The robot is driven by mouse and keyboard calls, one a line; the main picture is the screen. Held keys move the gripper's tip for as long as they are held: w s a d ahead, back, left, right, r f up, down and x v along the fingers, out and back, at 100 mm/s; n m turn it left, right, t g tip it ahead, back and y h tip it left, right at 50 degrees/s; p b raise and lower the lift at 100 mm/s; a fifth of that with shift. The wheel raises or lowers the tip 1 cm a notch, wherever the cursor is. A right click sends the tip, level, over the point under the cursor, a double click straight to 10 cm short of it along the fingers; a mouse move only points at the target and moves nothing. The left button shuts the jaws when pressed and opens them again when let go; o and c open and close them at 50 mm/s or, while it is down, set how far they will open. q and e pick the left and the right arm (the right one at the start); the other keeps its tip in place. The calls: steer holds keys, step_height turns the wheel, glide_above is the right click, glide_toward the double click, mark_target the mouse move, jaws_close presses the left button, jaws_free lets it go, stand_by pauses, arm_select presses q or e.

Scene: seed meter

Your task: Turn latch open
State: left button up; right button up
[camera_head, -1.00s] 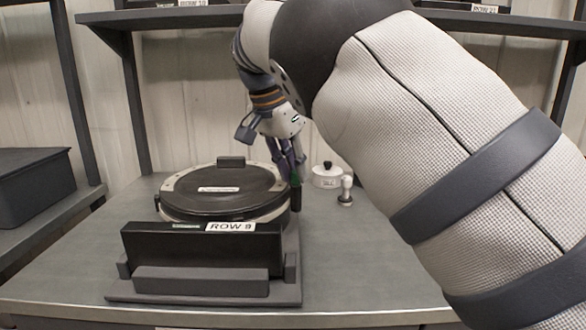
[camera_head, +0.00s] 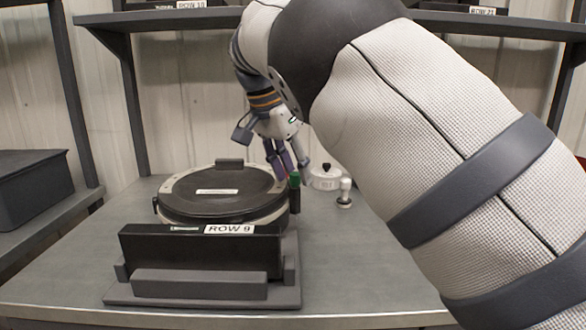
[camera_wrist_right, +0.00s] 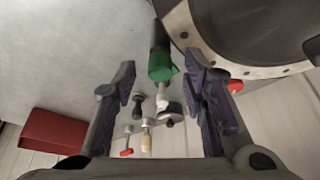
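The seed meter (camera_head: 228,195) is a round black-lidded drum with a pale rim, seated in a dark stand on the bench. The latch (camera_head: 295,196) is a dark upright piece with a green top at the meter's right edge. In the right wrist view, the latch's green end (camera_wrist_right: 160,66) shows ahead of the space between the fingers, beside the meter's pale bolted rim (camera_wrist_right: 205,50). My right gripper (camera_head: 287,169) is just above and behind the latch. Its purple-padded fingers are spread and empty in the wrist view (camera_wrist_right: 165,90). My left gripper is out of view.
A white pot with a black knob (camera_head: 326,177) and a small white-topped tool (camera_head: 345,192) stand right of the latch. A black box labelled ROW 9 (camera_head: 200,251) sits in front. A shelf (camera_head: 165,17) runs overhead. My right arm covers the right side.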

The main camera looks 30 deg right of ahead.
steer(key=v, duration=0.7)
steer(key=shift+r, duration=0.2)
steer(key=shift+a, duration=0.1)
